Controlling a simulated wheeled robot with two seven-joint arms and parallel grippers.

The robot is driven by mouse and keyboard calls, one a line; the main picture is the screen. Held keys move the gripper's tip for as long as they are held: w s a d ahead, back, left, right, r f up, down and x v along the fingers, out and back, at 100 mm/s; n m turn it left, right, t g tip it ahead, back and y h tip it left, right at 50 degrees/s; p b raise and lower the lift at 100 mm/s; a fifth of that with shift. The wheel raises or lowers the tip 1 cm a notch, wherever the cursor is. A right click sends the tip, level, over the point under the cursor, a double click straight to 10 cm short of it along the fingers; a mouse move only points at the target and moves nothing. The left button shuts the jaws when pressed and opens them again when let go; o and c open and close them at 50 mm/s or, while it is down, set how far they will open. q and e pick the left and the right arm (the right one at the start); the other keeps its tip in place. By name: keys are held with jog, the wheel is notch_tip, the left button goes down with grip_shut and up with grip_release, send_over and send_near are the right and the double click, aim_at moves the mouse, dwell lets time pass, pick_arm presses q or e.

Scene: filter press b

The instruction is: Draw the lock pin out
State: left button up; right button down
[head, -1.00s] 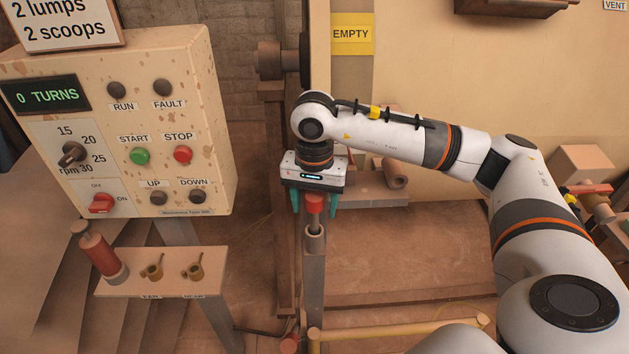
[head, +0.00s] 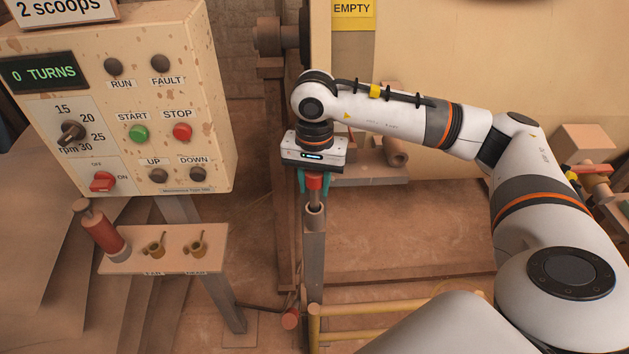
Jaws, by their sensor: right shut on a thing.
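The lock pin (head: 314,183) has a red head and a grey shank. It stands upright in the round socket at the top of a grey post (head: 314,245), with a short length of shank showing above the socket. My right gripper (head: 314,181) points down from above, its teal fingers shut on the red head from both sides. How far the pin reaches down inside the post is hidden. My left gripper is not in view.
A control panel (head: 215,110) with buttons and a "0 TURNS" display stands at left. Below it, a small shelf (head: 135,262) holds a red cylinder (head: 104,236) and two brass pieces. Yellow rails (head: 390,333) lie low at the front, right of the post.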

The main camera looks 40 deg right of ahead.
jog(key=shift+r+p, duration=2.05)
jog(key=shift+r, duration=2.15)
